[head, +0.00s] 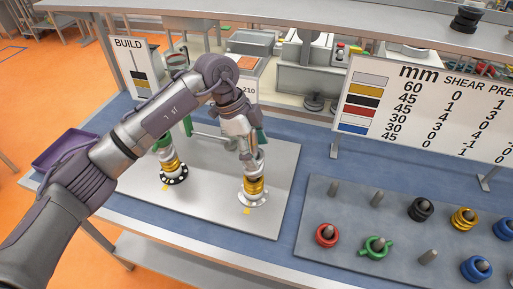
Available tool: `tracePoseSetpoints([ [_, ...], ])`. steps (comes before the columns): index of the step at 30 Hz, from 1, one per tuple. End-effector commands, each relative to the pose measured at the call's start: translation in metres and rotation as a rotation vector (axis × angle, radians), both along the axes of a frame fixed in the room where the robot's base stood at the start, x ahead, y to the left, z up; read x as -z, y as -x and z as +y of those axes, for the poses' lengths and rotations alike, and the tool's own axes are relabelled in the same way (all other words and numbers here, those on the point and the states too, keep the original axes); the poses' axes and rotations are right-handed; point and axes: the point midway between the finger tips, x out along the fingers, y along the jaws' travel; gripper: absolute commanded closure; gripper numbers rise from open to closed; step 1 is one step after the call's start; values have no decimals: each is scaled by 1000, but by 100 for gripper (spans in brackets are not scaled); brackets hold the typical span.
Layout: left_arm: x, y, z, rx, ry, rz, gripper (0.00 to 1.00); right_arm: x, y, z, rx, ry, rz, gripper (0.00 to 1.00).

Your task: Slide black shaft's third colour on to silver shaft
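Two stacks stand on a silver plate (225,218). The left stack has a black flanged base (174,176), with gold rings (172,165) and paler metal above; green shows near its top. The right stack has a white flanged base (252,199), with gold (253,187) and dark bands above it. My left gripper (250,160) points down over the top of the right stack, close around or touching it. The fingers and stack top overlap, so I cannot tell whether it grips a ring. My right gripper is out of view.
A grey pegboard (400,220) at the right holds red (327,235), green (375,248), black (420,209), gold (464,219) and blue rings (476,268), with some bare pegs. A BUILD card (137,68) and a number sign (430,105) stand behind. A purple tray (66,148) is far left.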

Motion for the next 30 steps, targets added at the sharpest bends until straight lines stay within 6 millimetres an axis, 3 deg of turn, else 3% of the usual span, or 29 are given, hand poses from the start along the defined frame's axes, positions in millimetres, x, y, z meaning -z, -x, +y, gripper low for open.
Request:
tracePoseSetpoints([
  [11,-3,-1,2,-1,-1,0,17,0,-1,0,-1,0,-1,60],
  [14,-15,-2,6,-2,-2,-2,17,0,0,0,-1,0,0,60],
  [24,-80,-10,32,-3,0,-2,17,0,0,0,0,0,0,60],
  [30,-104,-13,42,-1,-1,-1,17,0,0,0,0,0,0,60],
])
